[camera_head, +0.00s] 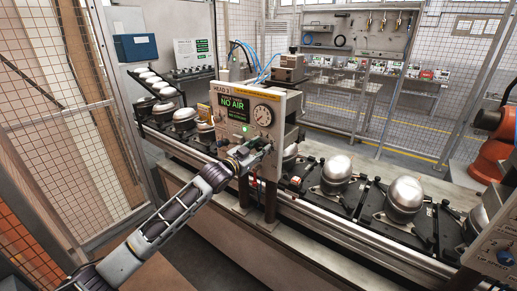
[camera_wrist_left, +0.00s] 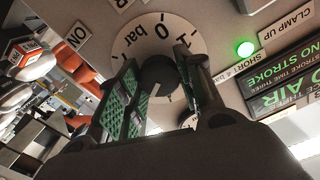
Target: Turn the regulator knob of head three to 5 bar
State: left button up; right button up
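The head 3 panel (camera_head: 255,96) stands over the conveyor in the head view. Its green screen (camera_head: 233,103) reads NO AIR, and a round white gauge (camera_head: 263,115) is beside it. My left gripper (camera_head: 262,147) is at the panel's lower part and hides the knob there. In the left wrist view the dark round regulator knob (camera_wrist_left: 157,73) sits on a white dial marked in bar, with 0 and 1 legible. My left gripper's fingers (camera_wrist_left: 160,70) are on either side of the knob; whether both press on it is unclear. My right gripper is not in view.
The conveyor (camera_head: 335,222) carries several domed metal compressors on black pallets. Another panel with a blue knob (camera_head: 505,257) is at the lower right. A mesh fence (camera_head: 60,130) stands at left, and an orange robot arm (camera_head: 492,155) at right.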

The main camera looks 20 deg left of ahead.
pick_arm(q)
jog(key=o, duration=0.4)
jog(key=shift+s+a, duration=0.1)
jog(key=shift+s, duration=0.05)
jog(key=v, duration=1.1)
jog(key=shift+s, duration=0.3)
dwell(0.5)
dwell(0.5)
jog(key=shift+r, duration=0.1)
